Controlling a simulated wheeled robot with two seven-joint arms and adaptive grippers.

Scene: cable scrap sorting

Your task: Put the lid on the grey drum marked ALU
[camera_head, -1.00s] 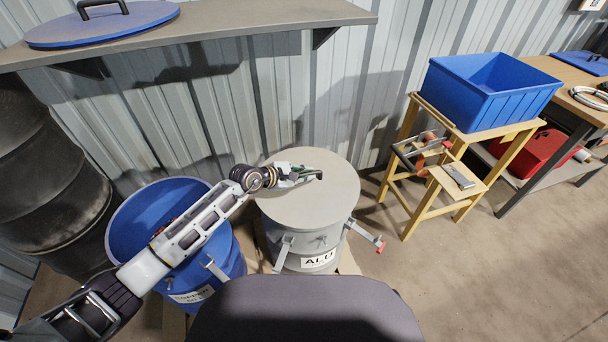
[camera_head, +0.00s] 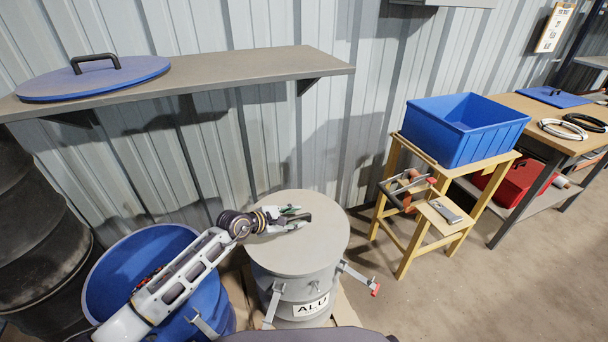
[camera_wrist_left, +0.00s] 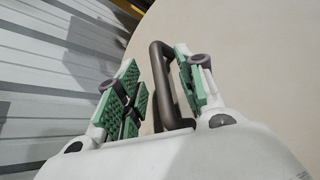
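The grey drum marked ALU (camera_head: 298,290) stands on the floor with a flat round grey lid (camera_head: 325,245) lying over its top. The lid also fills much of the left wrist view (camera_wrist_left: 260,70). My left gripper (camera_head: 297,219) is just above the lid. In the left wrist view its green-padded fingers (camera_wrist_left: 160,90) stand apart, on either side of the lid's dark handle (camera_wrist_left: 162,75). The handle is nearer the right-hand finger; I cannot tell if they touch. Latch arms (camera_head: 358,278) stick out from the drum's side. My right gripper is out of view.
An open blue drum (camera_head: 100,280) stands left of the ALU drum, under my left arm. A shelf (camera_head: 230,72) above holds a blue lid (camera_head: 50,88). A blue bin (camera_head: 465,143) sits on a wooden stand at right.

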